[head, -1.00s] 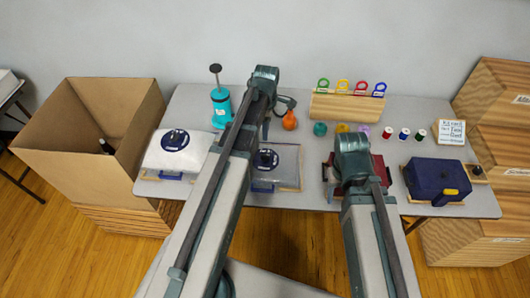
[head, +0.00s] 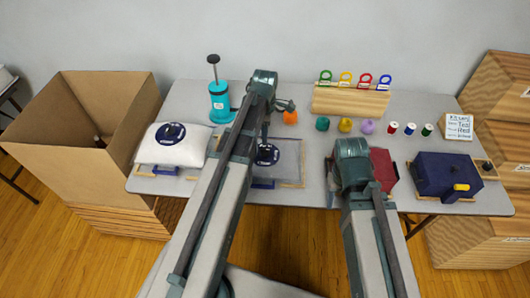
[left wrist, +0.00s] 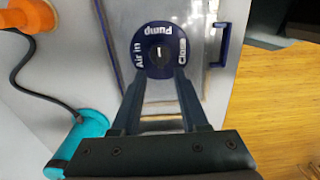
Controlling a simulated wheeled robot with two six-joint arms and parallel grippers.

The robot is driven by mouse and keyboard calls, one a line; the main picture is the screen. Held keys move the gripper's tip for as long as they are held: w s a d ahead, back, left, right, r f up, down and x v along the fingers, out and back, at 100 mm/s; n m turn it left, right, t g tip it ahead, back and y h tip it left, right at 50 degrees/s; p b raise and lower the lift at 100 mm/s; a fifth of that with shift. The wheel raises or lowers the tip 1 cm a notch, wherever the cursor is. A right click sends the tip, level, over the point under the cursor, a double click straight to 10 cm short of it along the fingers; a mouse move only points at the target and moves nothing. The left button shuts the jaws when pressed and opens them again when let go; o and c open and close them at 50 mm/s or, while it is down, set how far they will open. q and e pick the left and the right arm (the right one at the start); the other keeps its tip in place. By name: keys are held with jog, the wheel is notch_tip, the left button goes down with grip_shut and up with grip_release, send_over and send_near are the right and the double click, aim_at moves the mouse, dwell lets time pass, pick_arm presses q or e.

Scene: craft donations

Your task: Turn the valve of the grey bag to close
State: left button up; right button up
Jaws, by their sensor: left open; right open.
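The grey bag (head: 292,160) lies flat on the table, partly behind my left arm. Its round dark blue valve (head: 269,154) also shows in the left wrist view (left wrist: 146,66), with "Air in", "Pump" and "Close" printed around a dark central knob (left wrist: 160,54). A small white mark on the knob appears to face "Pump". My left gripper (left wrist: 160,78) is open, its two fingertips over the near part of the valve; contact with the knob cannot be told. In the head view it points down over the bag. My right gripper is hidden behind its own arm.
A white bag (head: 180,150) with a similar valve lies left, beside a cardboard box (head: 50,125). A turquoise pump (head: 221,103) and an orange object (head: 290,118) stand behind. A red item (head: 383,165) and a dark blue bag (head: 435,180) lie right.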

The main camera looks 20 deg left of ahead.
aim_at(265, 151)
pick_arm(q)
notch_tip(265, 151, down, 7)
jog(key=b, duration=0.6)
jog(key=shift+f, duration=0.1)
grip_shut()
